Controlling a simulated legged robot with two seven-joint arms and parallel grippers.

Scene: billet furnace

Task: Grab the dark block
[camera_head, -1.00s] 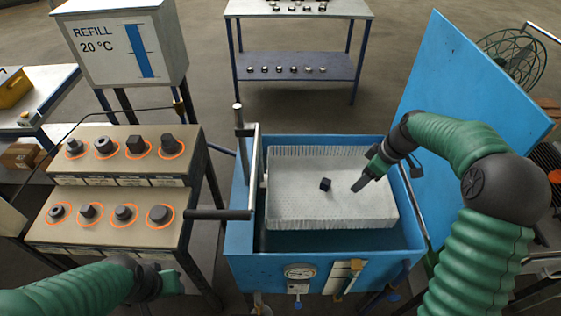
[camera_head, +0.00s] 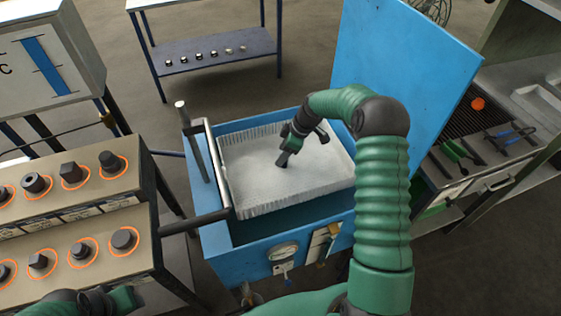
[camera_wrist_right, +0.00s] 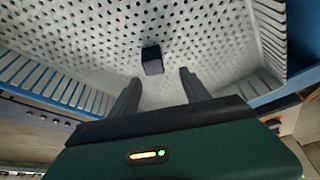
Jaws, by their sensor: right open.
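The dark block (camera_wrist_right: 152,60) lies on the perforated floor of the white basket (camera_wrist_right: 90,35) in the right wrist view. It sits just beyond my right gripper's fingertips, roughly between their lines, with no finger on it. My right gripper (camera_wrist_right: 158,85) is open and empty. In the head view my right gripper (camera_head: 283,160) reaches down into the basket (camera_head: 240,150), and the block is mostly hidden behind it. My left gripper (camera_head: 125,298) is at the lower left edge of the head view, away from the basket; its fingers are unclear.
The basket sits in a blue tank (camera_head: 215,238) with a raised blue lid (camera_head: 400,70) behind. A black handle bar (camera_head: 195,220) juts left. A stepped stand with dark parts (camera_head: 130,195) is at left. A grill bench (camera_head: 480,130) is at right.

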